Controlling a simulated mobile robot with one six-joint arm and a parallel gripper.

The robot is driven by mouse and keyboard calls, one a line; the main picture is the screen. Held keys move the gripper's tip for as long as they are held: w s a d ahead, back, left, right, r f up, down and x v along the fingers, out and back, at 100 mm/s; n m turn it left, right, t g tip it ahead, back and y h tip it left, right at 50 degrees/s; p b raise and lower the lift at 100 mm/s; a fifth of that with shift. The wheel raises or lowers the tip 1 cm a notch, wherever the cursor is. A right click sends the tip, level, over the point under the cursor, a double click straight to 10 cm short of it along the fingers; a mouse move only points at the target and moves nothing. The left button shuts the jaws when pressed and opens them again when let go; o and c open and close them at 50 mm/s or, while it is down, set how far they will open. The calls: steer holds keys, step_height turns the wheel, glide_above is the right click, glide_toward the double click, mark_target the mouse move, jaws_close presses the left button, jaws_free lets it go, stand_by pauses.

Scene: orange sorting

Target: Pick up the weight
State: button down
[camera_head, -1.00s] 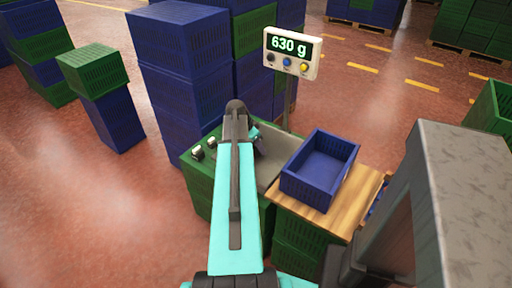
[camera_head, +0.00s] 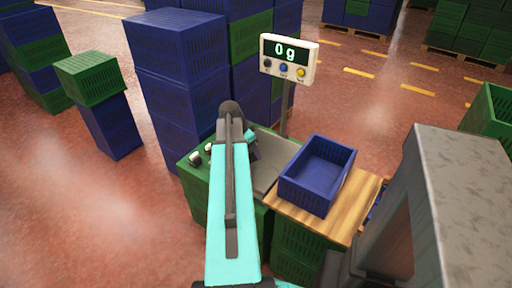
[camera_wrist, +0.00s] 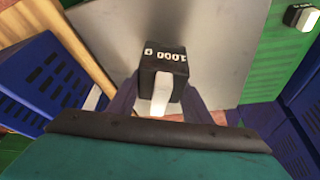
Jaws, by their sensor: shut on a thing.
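The black weight (camera_wrist: 164,68) is marked "1000 g", upside down in the wrist view, with a white strip on its near side. My gripper (camera_wrist: 158,98) is shut on it, one finger on each side. The weight is over the grey scale plate (camera_wrist: 222,45); the wrist view does not show how large any gap below is. In the head view my gripper (camera_head: 253,150) is mostly behind my arm, above the scale plate (camera_head: 268,172), and the weight cannot be made out. The scale display (camera_head: 288,54) reads 0 g.
An empty-looking blue crate (camera_head: 318,174) stands on a wooden board (camera_head: 350,220) right of the scale. Small weights (camera_head: 195,158) stand on the green crate top left of it; one small weight (camera_wrist: 300,16) also shows in the wrist view. Tall blue crate stacks (camera_head: 180,80) rise behind.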

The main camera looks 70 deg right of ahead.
steer(key=a, duration=0.7)
steer(key=a+r, duration=0.1)
steer(key=a, duration=0.2)
steer(key=shift+s+a+b, duration=0.35)
steer(key=shift+s+a, duration=0.05)
steer(key=shift+d+r+p, duration=0.1)
steer(key=shift+r+p, duration=0.2)
steer(key=shift+p, duration=0.3)
steer(key=shift+w+p, duration=0.1)
steer(key=shift+p, duration=0.6)
steer(key=shift+p, duration=1.05)
steer(key=a+p, duration=0.1)
steer(key=p, duration=0.4)
steer(key=shift+a, duration=0.15)
steer(key=shift+a+f+p, duration=0.2)
steer(key=shift+a+p, duration=0.25)
steer(key=shift+p, duration=1.2)
